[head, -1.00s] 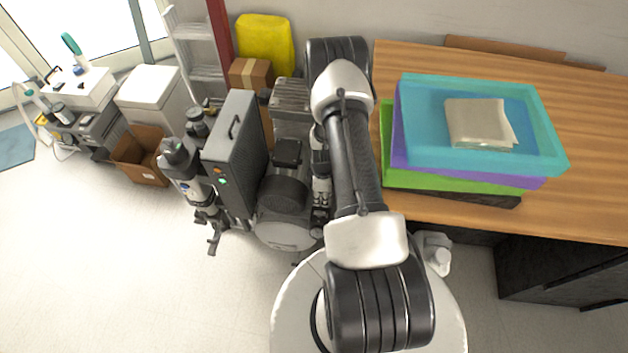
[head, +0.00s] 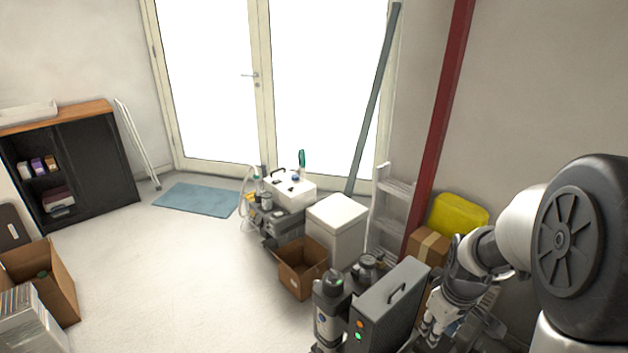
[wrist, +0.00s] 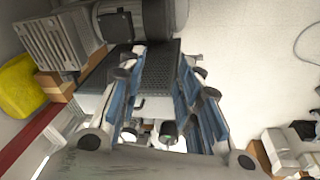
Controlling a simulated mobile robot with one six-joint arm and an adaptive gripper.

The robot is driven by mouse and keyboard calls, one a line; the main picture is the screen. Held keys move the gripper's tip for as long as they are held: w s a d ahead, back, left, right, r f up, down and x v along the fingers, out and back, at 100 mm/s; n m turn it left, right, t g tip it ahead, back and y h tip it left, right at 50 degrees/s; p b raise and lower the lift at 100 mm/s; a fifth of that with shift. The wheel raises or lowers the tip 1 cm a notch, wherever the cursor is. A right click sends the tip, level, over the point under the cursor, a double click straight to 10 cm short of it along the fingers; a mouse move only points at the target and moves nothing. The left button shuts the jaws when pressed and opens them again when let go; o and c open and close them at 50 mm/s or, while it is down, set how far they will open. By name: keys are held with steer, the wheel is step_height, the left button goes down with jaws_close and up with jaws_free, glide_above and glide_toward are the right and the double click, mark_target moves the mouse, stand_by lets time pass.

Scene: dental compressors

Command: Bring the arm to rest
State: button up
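My gripper (head: 440,318) hangs at the lower right of the head view, beside the tall grey compressor cabinet (head: 385,308). Whether it touches the cabinet cannot be told there. In the wrist view my gripper (wrist: 160,75) has its two blue-padded fingers spread well apart, with nothing held between them. A dark perforated panel shows beyond the gap. My arm (head: 520,235) enters from the right edge of the head view, and its large black joint fills that side.
A dark cylinder unit (head: 328,308) stands left of the cabinet. Behind are an open cardboard box (head: 300,270), a white bin (head: 337,228), a ladder (head: 390,215), a yellow container (head: 458,215) and a red post (head: 440,120). The pale floor (head: 190,280) at left centre is open.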

steer(key=s+a+r+m+t, duration=0.2)
steer(key=s+a+r, duration=0.6)
steer(key=r, duration=0.5)
steer(key=s+a+r+m, duration=0.2)
steer(key=s+a, duration=0.3)
steer(key=s, duration=0.7)
steer(key=shift+a+r+t+y, duration=0.15)
steer(key=shift+r+t+y, duration=0.2)
steer(key=shift+r, duration=0.35)
steer(key=shift+w, duration=0.1)
